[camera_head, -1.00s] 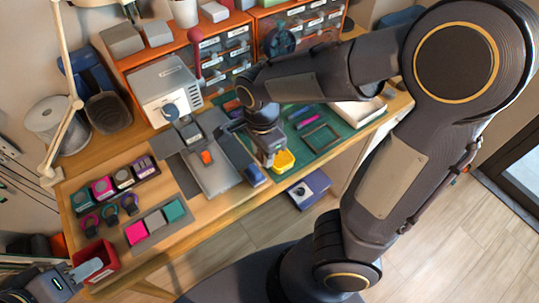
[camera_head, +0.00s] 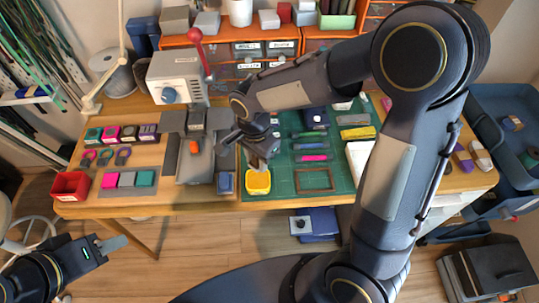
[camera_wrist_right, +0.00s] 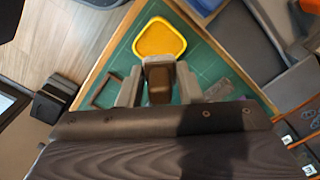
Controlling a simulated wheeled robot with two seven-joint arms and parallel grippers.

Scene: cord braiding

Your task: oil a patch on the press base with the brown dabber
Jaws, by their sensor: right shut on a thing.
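My right gripper (camera_head: 262,164) is over the near edge of the table, close to a yellow dish (camera_head: 258,182). In the right wrist view the gripper (camera_wrist_right: 159,88) is shut on a brown block-like piece, the brown dabber (camera_wrist_right: 160,82). The yellow dish (camera_wrist_right: 160,38) lies just beyond the dabber's end there; I cannot tell whether they touch. A grey press base (camera_head: 194,166) with an orange piece on it stands left of the dish. My left gripper (camera_head: 112,243) is low at the left, in front of the table; its finger opening is unclear.
A green mat (camera_head: 338,160) with tools and a frame lies right of the dish. A white box with a red lever (camera_head: 176,78) stands behind the base. A red bin (camera_head: 70,186) is at the left corner.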

